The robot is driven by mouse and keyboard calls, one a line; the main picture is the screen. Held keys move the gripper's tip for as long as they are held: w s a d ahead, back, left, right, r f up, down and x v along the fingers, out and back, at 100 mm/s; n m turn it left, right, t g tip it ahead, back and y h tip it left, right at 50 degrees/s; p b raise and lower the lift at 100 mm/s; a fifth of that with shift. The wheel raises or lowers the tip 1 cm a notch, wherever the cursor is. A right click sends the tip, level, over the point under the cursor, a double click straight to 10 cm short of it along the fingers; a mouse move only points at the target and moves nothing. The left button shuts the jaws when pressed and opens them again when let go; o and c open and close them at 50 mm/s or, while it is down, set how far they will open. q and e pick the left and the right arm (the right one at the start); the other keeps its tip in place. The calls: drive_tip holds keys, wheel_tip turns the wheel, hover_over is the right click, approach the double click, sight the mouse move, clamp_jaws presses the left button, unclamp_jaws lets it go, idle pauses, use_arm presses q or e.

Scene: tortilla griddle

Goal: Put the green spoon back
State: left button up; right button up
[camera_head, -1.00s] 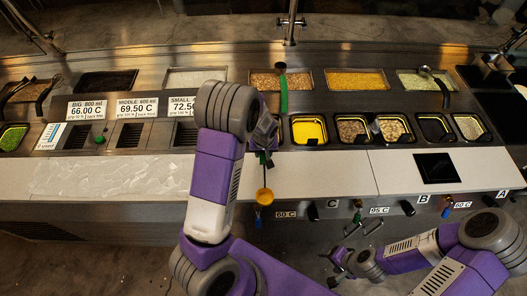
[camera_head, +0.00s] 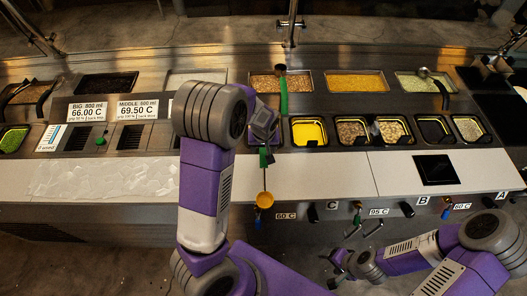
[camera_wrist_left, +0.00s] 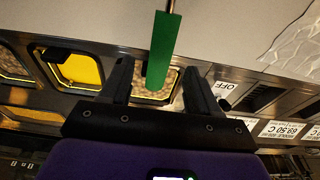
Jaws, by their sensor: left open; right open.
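A spoon with a green handle (camera_head: 263,158), a thin metal shank and a yellow bowl (camera_head: 264,200) shows at the front of the white counter. Its bowl is near the counter's front edge. My left gripper (camera_head: 268,147) is at the handle end. In the left wrist view the green handle (camera_wrist_left: 164,50) lies between the two open fingers, with a gap to each. Another green-handled utensil (camera_head: 284,97) rests at the back pan of brownish food. My right gripper (camera_head: 338,270) is open and empty, low at the right, in front of the counter.
A yellow-lined container (camera_head: 308,131) and several food containers stand in the front row, right of my left gripper. A ladle (camera_head: 437,85) rests at the back right pan. The white counter (camera_head: 325,178) has bare room. A black plate (camera_head: 437,169) lies further right.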

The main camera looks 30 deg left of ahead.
sight(264, 159)
use_arm(q)
wheel_tip(264, 159, up, 6)
drive_tip(key=s, duration=0.1)
drive_tip(key=shift+d, duration=0.35)
